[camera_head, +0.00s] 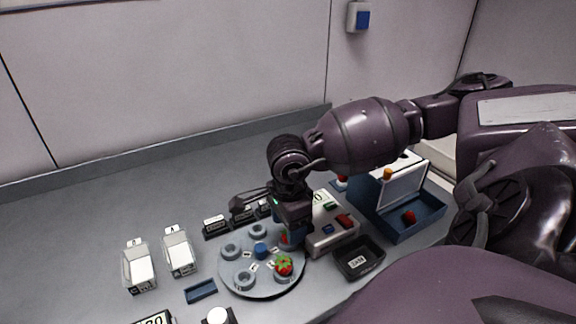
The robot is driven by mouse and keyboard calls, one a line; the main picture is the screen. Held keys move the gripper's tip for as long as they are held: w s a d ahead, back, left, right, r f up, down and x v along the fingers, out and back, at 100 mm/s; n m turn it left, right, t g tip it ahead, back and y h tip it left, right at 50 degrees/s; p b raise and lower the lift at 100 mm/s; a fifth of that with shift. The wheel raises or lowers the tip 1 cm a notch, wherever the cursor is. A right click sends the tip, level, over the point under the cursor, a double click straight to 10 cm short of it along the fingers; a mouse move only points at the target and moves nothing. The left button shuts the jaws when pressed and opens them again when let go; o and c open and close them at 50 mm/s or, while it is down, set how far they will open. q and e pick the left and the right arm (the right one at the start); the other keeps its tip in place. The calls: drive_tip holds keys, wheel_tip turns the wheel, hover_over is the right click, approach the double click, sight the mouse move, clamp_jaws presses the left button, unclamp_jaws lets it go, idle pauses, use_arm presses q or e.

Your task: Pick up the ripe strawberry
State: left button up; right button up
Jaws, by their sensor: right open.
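A red strawberry with green leaves (283,266) sits on a ring holder at the front right of the round grey plate (262,287). A second red item, seemingly a strawberry (284,238), is at the plate's back right, partly hidden by my right gripper. My right gripper (290,238) points down at that back right part of the plate, right by the second red item. It is open; whether its fingers stand around the item or beside it I cannot tell. My left gripper is out of view.
The plate has several ring holders and a blue centre knob (261,249). A grey control box (335,235), a dark labelled tray (361,257) and a blue box with a red item (408,216) stand to the right. Two white holders (139,268) stand left. The back left table is clear.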

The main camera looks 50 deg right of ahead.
drive_tip(key=shift+f, duration=1.1)
drive_tip(key=c, duration=0.6)
drive_tip(key=shift+r, duration=0.1)
